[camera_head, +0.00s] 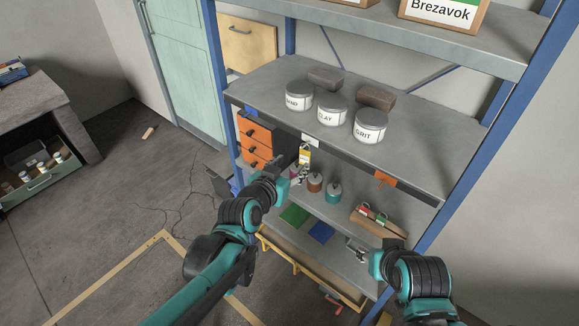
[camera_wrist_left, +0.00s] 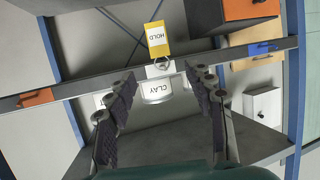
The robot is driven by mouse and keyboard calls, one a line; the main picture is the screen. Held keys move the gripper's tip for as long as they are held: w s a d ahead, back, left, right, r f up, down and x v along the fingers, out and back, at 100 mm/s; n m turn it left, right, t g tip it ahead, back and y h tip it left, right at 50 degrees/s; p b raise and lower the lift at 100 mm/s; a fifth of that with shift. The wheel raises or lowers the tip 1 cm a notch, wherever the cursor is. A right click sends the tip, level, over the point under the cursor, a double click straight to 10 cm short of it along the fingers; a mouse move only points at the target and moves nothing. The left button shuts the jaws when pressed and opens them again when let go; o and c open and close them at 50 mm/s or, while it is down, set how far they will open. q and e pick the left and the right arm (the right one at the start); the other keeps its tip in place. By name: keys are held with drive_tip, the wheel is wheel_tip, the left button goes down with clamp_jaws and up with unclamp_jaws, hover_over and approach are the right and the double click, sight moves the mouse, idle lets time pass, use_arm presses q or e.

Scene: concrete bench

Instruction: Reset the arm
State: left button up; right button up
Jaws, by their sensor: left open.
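My left gripper (camera_head: 298,172) is in front of the shelf's middle board, close to a yellow and white tag (camera_head: 304,155) at its front edge. In the left wrist view, my left gripper (camera_wrist_left: 160,82) has its two fingers wide apart with nothing held between them. The tag (camera_wrist_left: 158,40) reads HOLD, upside down, and hangs by a ring beyond the fingertips. My right gripper (camera_head: 358,253) is in front of the lower shelf at the right; it is too small to tell whether its fingers are apart.
Tins labelled CLAY (camera_head: 332,108) and GRIT (camera_head: 370,125) stand on the middle board (camera_head: 430,135), with another tin beside them. Orange drawers (camera_head: 254,134) are at the left. Bottles (camera_head: 334,192) and coloured mats (camera_head: 321,232) are below. Blue posts (camera_head: 485,140) flank the shelf. Floor at left is mostly clear.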

use_arm(q)
drive_tip(key=shift+s+a+r, duration=0.1)
drive_tip(key=shift+s, duration=0.2)
drive_tip(key=s+a+f+n+g+y, duration=0.2)
drive_tip(key=s+a+f+g, duration=0.1)
drive_tip(key=s+a, duration=0.4)
drive_tip(key=s+a+f+n+g+y, duration=0.2)
drive_tip(key=s+a, duration=0.6)
drive_tip(key=s, duration=0.4)
wheel_tip(320, 180, down, 3)
drive_tip(key=shift+s+r+g+y, duration=0.1)
drive_tip(key=shift+s+g+y, duration=0.05)
drive_tip(key=shift+g+y, duration=0.35)
drive_tip(key=shift+d, duration=0.1)
